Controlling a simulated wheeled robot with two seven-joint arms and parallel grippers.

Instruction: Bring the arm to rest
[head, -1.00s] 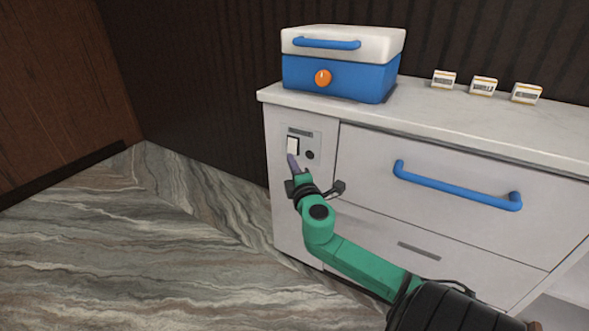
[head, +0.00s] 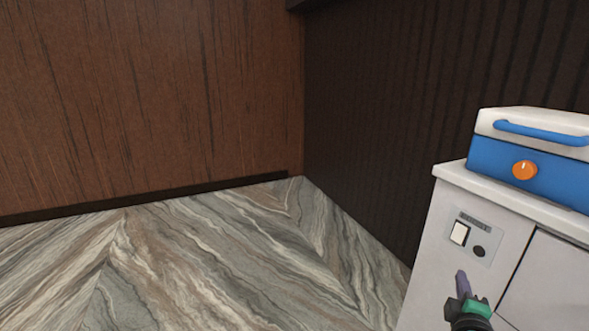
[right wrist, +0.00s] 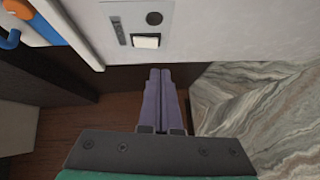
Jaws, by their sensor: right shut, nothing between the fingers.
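My right gripper (head: 461,277) is at the lower right of the head view, in front of the white cabinet's side panel and below its switch. Its purple fingers are together and empty; they also show in the right wrist view (right wrist: 160,75). The white rocker switch (head: 459,233) sits on a grey plate with a dark round knob (head: 479,252) beside it. In the right wrist view the switch (right wrist: 146,41) lies beyond the fingertips, apart from them. Most of my right arm is cut off by the frame. My left gripper is not in view.
A blue appliance (head: 548,176) with a white lid, blue handle and orange knob (head: 525,170) stands on the white cabinet's counter (head: 510,200) at the right. The marbled floor (head: 210,260) left of the cabinet is clear. Brown and dark ribbed walls stand behind.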

